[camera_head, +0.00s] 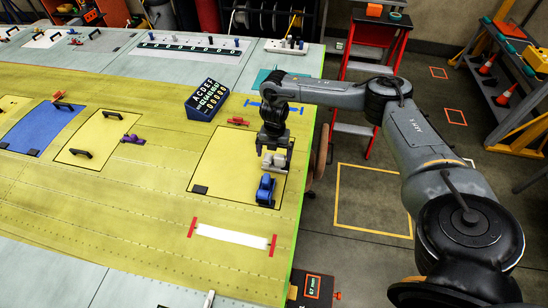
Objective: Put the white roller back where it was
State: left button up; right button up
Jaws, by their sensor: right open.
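My right gripper (272,150) points down over the yellow panel at the right side of the wing, with its jaws open. Just below and touching or very near its fingertips is a small whitish-grey object (277,162), which looks like the white roller; the fingers partly hide it. I cannot tell whether the fingers stand around it or above it. A blue tool (265,189) stands just in front of it, towards the panel's near edge. My left gripper is not in view.
A white strip (232,236) between red tapes lies nearer on the wing. A dark blue block with characters (207,99) stands behind left. A purple tool (133,139) and black handles lie further left. The wing's right edge is close by, with floor beyond.

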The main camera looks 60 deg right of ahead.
notch_tip(320, 180, up, 9)
jog(key=p, duration=0.3)
jog(key=w+a+f+n, duration=0.1)
jog(key=a+f, duration=0.2)
jog(key=a, duration=0.3)
jog(key=w+a+f+n+t, duration=0.1)
jog(key=w+a+f, duration=0.1)
jog(key=a, duration=0.4)
jog(key=w+a+f+n+t+y, duration=0.1)
jog(key=w+a+f, duration=0.1)
jog(key=a, duration=0.5)
jog(key=shift+x, duration=0.8)
jog(key=s+a+r+m+t+y, duration=0.1)
jog(key=s+a+m+t+y, duration=0.2)
jog(key=a, duration=1)
jog(key=s+a+r+m+t, duration=0.25)
jog(key=s+a+m, duration=0.2)
jog(key=a, duration=0.85)
jog(key=s+d+f+m+g+h, duration=0.1)
jog(key=s+d+m+g+h, duration=0.3)
jog(key=s+d+m, duration=1.1)
jog(key=shift+s+f, duration=0.25)
jog(key=shift+f, duration=0.05)
